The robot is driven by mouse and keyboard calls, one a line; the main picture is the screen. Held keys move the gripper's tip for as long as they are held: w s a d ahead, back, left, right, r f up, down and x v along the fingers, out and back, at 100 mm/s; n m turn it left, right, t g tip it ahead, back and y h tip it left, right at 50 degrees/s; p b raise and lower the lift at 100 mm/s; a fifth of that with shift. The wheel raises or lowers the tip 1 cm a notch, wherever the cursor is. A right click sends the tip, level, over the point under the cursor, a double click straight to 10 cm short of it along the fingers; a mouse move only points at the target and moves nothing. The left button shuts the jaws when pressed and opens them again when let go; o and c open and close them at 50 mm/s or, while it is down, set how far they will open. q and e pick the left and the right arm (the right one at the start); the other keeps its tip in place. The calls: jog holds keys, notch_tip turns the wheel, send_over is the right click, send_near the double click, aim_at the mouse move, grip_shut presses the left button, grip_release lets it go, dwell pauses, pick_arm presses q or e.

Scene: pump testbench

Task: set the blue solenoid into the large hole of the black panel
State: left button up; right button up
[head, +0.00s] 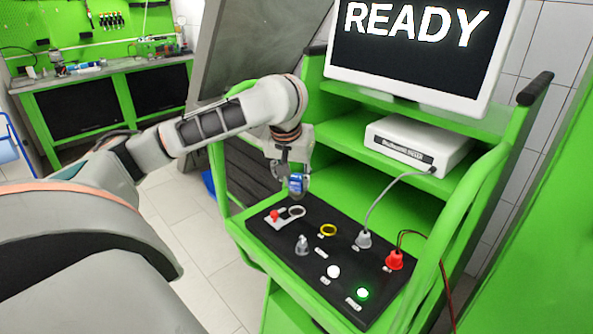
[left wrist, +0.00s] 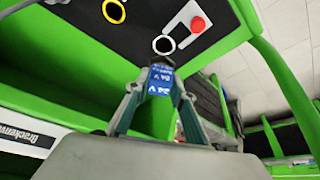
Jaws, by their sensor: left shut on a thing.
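My left gripper (head: 293,180) is shut on the blue solenoid (head: 296,185) and holds it above the back left part of the black panel (head: 346,262). In the left wrist view the solenoid (left wrist: 161,79) sits between both fingertips, its blue label with white lettering facing the camera. A white-ringed hole (head: 297,211) lies just below the solenoid in the head view. It also shows in the left wrist view (left wrist: 164,45), apart from the solenoid. A yellow-ringed hole (head: 328,230) is farther right on the panel. My right gripper is not in view.
A red-knobbed control (head: 274,216) sits beside the white ring. The panel also carries a metal knob (head: 302,245), a grey plug (head: 363,239), a red plug (head: 395,260) and a lit green button (head: 362,293). Green frame bars surround it. The screen (head: 415,35) reads READY.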

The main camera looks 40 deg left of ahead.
aim_at(295, 191)
pick_arm(q)
jog(key=shift+f, duration=1.95)
jog(key=shift+f, duration=1)
dwell(0.4)
jog(key=o, duration=1.4)
jog(key=shift+r, duration=4)
